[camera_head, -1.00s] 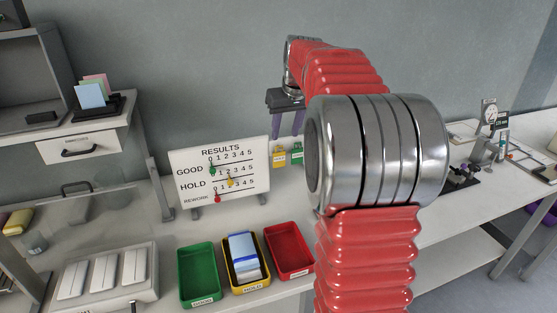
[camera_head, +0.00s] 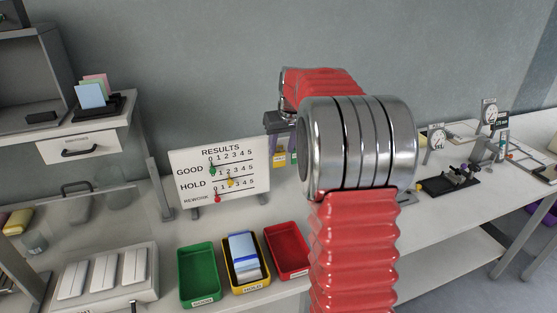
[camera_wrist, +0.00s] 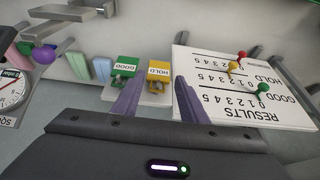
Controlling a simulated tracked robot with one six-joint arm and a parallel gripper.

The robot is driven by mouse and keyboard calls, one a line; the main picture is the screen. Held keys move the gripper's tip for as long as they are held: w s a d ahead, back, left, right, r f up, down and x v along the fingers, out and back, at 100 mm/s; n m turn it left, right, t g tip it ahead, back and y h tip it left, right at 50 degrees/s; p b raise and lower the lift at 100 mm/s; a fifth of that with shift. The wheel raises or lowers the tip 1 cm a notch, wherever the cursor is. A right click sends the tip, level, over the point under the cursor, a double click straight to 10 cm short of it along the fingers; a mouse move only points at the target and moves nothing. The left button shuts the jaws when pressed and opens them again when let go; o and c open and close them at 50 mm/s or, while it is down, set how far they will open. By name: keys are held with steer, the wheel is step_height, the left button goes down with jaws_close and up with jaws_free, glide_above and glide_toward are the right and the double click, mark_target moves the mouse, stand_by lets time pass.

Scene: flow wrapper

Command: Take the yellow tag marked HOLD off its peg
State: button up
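The yellow HOLD tag (camera_wrist: 158,72) hangs beside a green GOOD tag (camera_wrist: 124,70) in the wrist view. In the head view the yellow tag (camera_head: 279,158) shows just below my gripper (camera_head: 283,141), partly hidden, with the green tag to its right. My gripper (camera_wrist: 157,95) is open, with its two purple fingers spread apart. In the wrist view the yellow tag appears between the fingertips and beyond them, and nothing is held. The left finger overlaps the lower part of the green tag. The pegs are hard to make out.
A white RESULTS board (camera_head: 220,172) with coloured pins stands close beside the tags, near my right-hand finger in the wrist view. Green (camera_head: 199,246), yellow (camera_head: 231,284) and red (camera_head: 288,272) trays sit on the bench in front. Gauges (camera_head: 437,137) stand to the right.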

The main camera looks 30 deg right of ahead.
mark_target(279, 161)
steer(key=shift+x, duration=2.55)
steer(key=shift+w+d+r, duration=0.1)
steer(key=shift+w, duration=0.05)
steer(key=shift+c, duration=0.5)
steer(key=c, duration=0.6)
steer(key=shift+o, duration=0.2)
steer(key=shift+s+r, duration=0.35)
steer(key=shift+s, duration=0.05)
steer(key=s+a, duration=0.2)
steer(key=s, duration=0.6)
steer(key=s+a, duration=0.2)
steer(key=s, duration=0.6)
steer(key=shift+s+a, duration=0.25)
steer(key=shift+s, duration=0.1)
